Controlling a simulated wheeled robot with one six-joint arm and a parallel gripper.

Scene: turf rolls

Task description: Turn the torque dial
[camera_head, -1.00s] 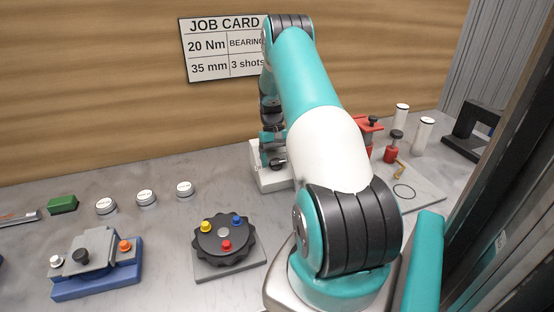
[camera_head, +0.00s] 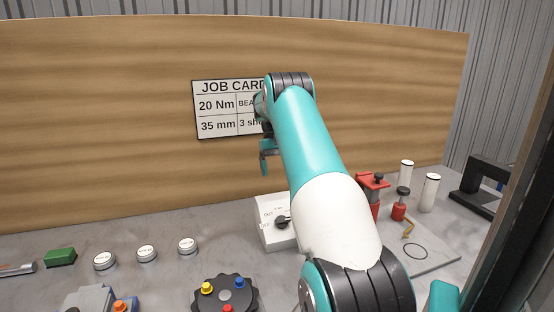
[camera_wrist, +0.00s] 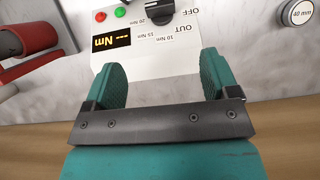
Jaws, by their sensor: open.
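The torque dial (camera_head: 283,222) is a black knob on a white box (camera_head: 265,208). The arm partly covers the box in the head view. In the wrist view the dial (camera_wrist: 158,10) is at the top edge, partly cut off, among upside-down labels OFF, OUT, 10 Nm, 15 Nm and 20 Nm. The box's display (camera_wrist: 110,37) shows dashes and Nm. My gripper (camera_wrist: 160,72) is open and empty, its teal fingers apart, with the box face beyond them. In the head view my gripper (camera_head: 267,156) hangs above the box, clear of the dial.
A red and green button pair sits beside the display. A red clamp-like part (camera_wrist: 28,40) is left in the wrist view; a 40 mm round piece (camera_wrist: 298,13) is right. A black lobed wheel (camera_head: 225,296) stands in front. A wooden panel with a job card (camera_head: 222,108) stands behind.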

